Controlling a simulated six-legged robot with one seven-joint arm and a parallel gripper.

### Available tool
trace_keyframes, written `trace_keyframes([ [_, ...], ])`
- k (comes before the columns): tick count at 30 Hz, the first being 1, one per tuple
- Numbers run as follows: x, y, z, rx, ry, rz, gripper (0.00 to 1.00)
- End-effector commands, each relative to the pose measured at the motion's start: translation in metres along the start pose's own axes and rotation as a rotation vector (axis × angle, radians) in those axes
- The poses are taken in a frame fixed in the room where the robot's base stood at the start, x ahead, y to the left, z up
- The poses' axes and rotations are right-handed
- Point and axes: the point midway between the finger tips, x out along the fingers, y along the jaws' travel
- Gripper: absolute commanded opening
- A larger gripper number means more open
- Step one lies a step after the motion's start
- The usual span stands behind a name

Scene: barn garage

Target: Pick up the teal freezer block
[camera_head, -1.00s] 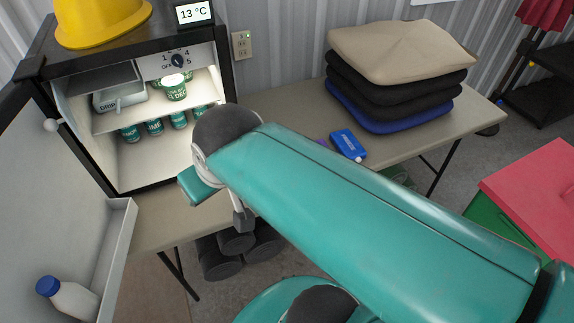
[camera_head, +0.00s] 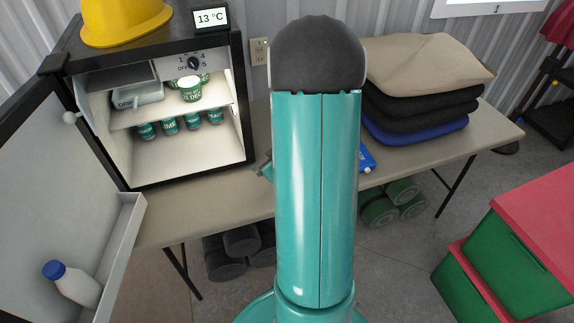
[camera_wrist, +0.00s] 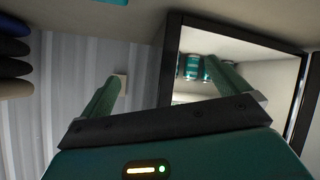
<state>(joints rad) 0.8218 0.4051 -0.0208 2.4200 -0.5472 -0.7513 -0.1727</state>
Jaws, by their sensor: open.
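No block can be surely made out as the teal freezer block. A small blue block with a white label (camera_head: 366,158) lies on the table, partly hidden behind my arm. At the top edge of the wrist view, a sliver of a teal-blue thing (camera_wrist: 112,2) shows on the tabletop; I cannot tell whether it is the same block. My gripper (camera_wrist: 165,72) is open and empty, its two green fingers apart, with the open fridge beyond them. In the head view my arm hides most of it.
The open fridge (camera_head: 190,158) holds several teal cans (camera_head: 170,125) and a tub (camera_head: 190,90). Its door (camera_head: 60,180) stands open at left with a bottle (camera_head: 72,283). Folded cushions (camera_head: 420,95) lie on the table (camera_head: 480,130) at right. Red-lidded green crates (camera_head: 525,265) stand at right.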

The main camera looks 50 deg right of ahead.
Motion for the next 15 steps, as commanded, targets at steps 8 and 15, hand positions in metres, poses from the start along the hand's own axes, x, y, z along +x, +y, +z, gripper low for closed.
trace_keyframes([
  [8, 0.001, 0.018, 0.108, 0.126, 0.182, 0.029, 1.0],
  [15, -0.033, 0.013, 0.179, 0.286, 0.384, 0.109, 1.0],
])
